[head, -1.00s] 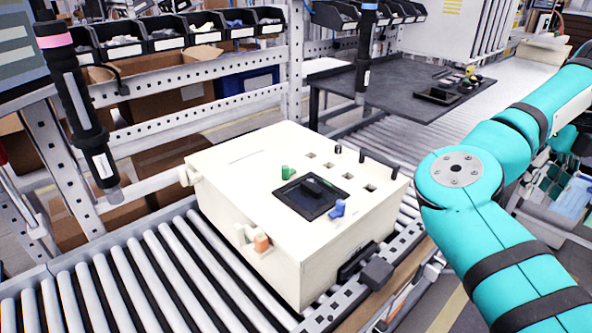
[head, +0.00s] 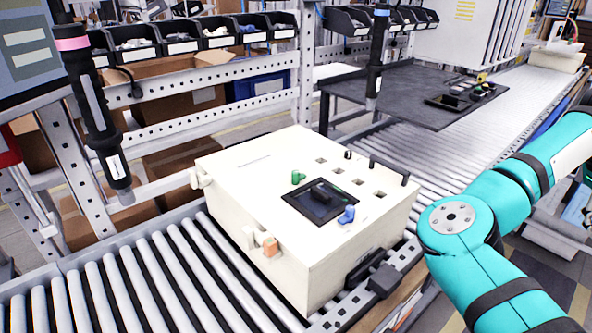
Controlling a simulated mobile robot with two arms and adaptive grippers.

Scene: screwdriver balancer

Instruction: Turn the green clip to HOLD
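The cream box (head: 245,190) sits on the roller conveyor. A small green clip (head: 298,177) stands on its top face, at the far left corner of a dark square panel (head: 318,213). Its setting and any HOLD mark are too small to read. A blue clip (head: 347,215) stands at the panel's right side. An orange-tipped latch (head: 269,246) is on the box's front left side. My teal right arm comes in from the right, beside the box, but its gripper is out of the picture. My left arm and gripper are not in view.
Two screwdrivers hang upright, one with a pink band (head: 95,110) left of the box and one with a blue band (head: 377,60) behind it. A dark table (head: 400,85) holds small parts. Rollers (head: 130,285) left of the box are bare.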

